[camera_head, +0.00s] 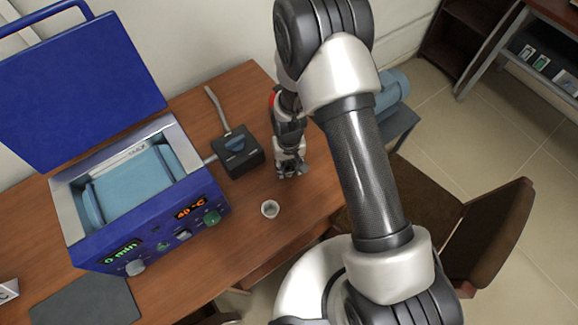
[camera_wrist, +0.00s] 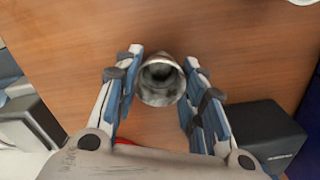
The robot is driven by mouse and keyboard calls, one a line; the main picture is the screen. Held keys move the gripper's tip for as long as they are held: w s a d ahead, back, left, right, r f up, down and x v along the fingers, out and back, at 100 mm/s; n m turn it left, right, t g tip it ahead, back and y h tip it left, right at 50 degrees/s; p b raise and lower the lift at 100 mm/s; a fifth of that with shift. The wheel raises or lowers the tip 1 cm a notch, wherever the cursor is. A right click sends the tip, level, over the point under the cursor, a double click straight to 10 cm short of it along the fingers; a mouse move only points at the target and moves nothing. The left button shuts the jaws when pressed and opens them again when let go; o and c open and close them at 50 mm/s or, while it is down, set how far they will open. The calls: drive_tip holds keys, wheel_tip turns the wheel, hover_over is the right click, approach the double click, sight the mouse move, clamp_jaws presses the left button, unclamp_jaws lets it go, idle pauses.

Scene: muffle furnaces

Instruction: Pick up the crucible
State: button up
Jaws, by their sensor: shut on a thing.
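My gripper (camera_head: 291,170) is low over the right part of the wooden table in the head view. In the wrist view, my gripper (camera_wrist: 160,88) has its two fingers on either side of a grey, round-mouthed crucible (camera_wrist: 160,80) and is shut on it. The crucible's open mouth faces the camera and its inside looks dark. In the head view the fingers and arm mostly hide this held piece. A small whitish cup (camera_head: 270,209) stands on the table in front of my gripper, apart from it.
A blue furnace or bath (camera_head: 150,225) with a raised blue lid (camera_head: 80,90) stands left. A brown chair (camera_head: 495,235) stands right. The table (camera_head: 240,245) is clear around the small cup.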

wheel_tip(320, 180, up, 20)
drive_tip(key=p, duration=0.4)
drive_tip(key=shift+p, duration=0.3)
drive_tip(key=shift+a+f, duration=0.1)
